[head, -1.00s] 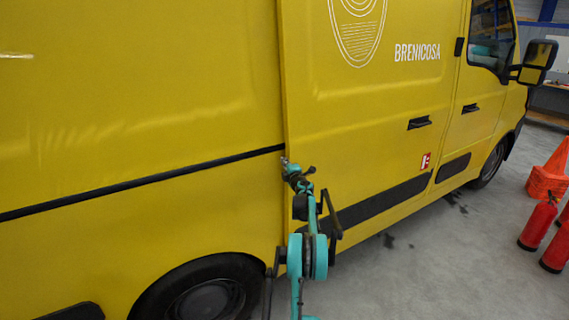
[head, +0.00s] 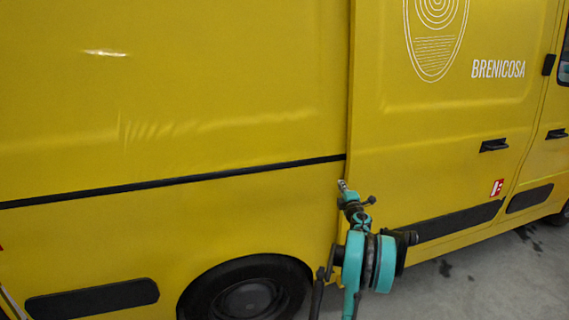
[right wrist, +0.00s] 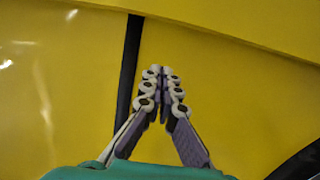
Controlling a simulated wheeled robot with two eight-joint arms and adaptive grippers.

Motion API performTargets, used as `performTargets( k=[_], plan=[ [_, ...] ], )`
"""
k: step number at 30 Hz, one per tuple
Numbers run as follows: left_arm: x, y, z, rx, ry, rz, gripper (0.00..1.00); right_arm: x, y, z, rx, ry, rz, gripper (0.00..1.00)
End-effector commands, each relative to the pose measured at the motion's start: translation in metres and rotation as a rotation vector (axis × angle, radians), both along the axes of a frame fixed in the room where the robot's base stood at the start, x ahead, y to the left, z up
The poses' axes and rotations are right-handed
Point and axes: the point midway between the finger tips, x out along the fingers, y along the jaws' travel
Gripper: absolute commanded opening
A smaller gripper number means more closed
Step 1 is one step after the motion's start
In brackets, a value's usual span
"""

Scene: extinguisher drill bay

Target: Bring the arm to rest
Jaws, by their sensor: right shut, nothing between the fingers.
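My right arm rises from the bottom of the head view, in front of the yellow van (head: 180,90). My right gripper (head: 343,186) shows small at the arm's upper end, near the edge of the van's sliding door. In the right wrist view the right gripper (right wrist: 162,73) is shut, its fingertips together with nothing between them. Yellow bodywork and a dark trim strip (right wrist: 128,65) lie behind the fingers. I cannot tell the exact gap between gripper and van. My left gripper is not in view.
The van's side fills most of the head view. A dark wheel (head: 250,300) is at the bottom, left of my arm. A door handle (head: 494,145) is at the right. Bare grey floor (head: 480,285) shows at the lower right.

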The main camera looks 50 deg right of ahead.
Motion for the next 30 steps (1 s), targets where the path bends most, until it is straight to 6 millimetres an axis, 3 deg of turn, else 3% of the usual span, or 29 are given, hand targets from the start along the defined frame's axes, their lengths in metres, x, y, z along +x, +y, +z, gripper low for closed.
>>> performTargets(
  k=[7,11,16,21,26,30],
  plan=[
    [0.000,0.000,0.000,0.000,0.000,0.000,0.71,0.005,0.006,0.006,0.006,-0.011,0.001,0.00],
    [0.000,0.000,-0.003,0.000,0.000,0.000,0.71,0.032,0.039,0.038,0.046,-0.082,-0.001,0.00],
    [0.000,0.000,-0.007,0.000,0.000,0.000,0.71,0.077,0.133,0.098,0.199,-0.244,-0.020,0.00],
    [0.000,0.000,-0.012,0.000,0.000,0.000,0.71,0.095,0.245,0.124,0.425,-0.357,-0.045,0.00],
    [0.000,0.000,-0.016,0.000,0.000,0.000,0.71,0.086,0.357,0.115,0.677,-0.391,-0.065,0.00],
    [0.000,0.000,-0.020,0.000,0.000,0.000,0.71,0.060,0.459,0.083,0.914,-0.356,-0.082,0.00]
  ],
)
